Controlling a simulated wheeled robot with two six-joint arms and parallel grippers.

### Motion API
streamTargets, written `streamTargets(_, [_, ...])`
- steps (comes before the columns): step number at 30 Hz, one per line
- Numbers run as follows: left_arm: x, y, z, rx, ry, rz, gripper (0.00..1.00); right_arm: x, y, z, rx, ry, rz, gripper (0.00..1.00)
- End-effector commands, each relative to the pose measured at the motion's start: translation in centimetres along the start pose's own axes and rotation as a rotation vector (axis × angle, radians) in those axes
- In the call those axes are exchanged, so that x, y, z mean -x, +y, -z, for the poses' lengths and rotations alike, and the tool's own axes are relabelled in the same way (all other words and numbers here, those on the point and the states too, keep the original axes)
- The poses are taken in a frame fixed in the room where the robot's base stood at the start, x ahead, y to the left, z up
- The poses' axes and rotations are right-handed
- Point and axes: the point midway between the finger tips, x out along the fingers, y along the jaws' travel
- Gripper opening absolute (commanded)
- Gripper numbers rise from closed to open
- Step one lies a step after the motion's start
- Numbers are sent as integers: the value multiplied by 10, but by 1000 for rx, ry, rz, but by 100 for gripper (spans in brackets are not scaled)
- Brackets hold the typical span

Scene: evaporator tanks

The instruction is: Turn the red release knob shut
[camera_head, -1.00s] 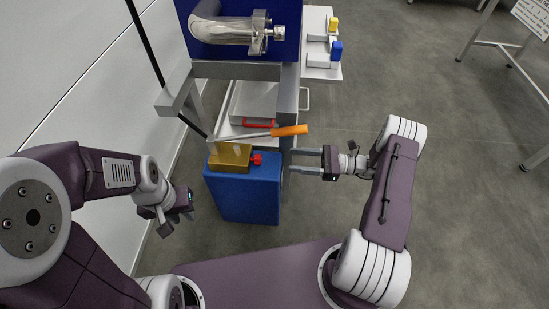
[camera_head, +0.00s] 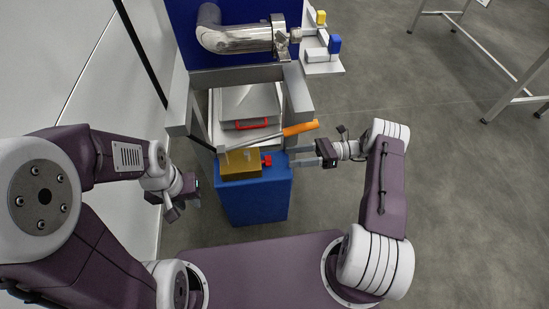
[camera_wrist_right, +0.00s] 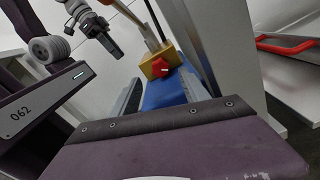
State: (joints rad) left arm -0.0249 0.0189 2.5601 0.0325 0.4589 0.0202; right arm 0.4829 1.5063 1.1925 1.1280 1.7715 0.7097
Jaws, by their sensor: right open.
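The red release knob (camera_head: 267,160) is on the right side of a brass block (camera_head: 238,164) on top of a blue box (camera_head: 256,200). The knob also shows in the right wrist view (camera_wrist_right: 159,68), between and beyond my right gripper's fingers. My right gripper (camera_head: 293,156) is open, its fingers pointing left toward the knob, apparently with a small gap. A lever with an orange handle (camera_head: 300,128) rises from the block and slants right above the knob. My left gripper (camera_head: 184,196) hangs left of the blue box, away from the knob; its jaw opening is unclear.
Behind the box is a grey frame (camera_head: 238,76) with a steel pipe (camera_head: 235,38) above. A grey case with a red handle (camera_head: 250,124) lies beneath it. A side shelf (camera_head: 325,68) holds yellow and blue pieces.

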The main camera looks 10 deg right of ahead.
Motion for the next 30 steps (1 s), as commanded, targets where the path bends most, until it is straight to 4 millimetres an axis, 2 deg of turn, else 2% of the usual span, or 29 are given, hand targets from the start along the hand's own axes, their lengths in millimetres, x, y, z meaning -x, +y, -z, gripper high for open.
streamTargets(3, [-7,0,-1,0,0,0,25,-27,0,2,-3,1,-5,53])
streamTargets(9, [-16,0,-2,0,0,0,25,-60,0,2,0,1,-2,53])
streamTargets(13, [-17,0,-2,0,0,0,25,-69,0,1,1,1,-1,53])
streamTargets(20, [-16,0,-2,0,0,0,25,-69,0,0,0,0,1,53])
streamTargets(24, [-16,0,-2,0,0,0,25,-69,0,0,0,0,1,14])
streamTargets(26, [-16,0,-2,0,0,0,25,-69,0,0,0,0,1,0])
streamTargets(30, [-16,0,-2,0,0,0,25,-69,0,0,3,0,0,0])
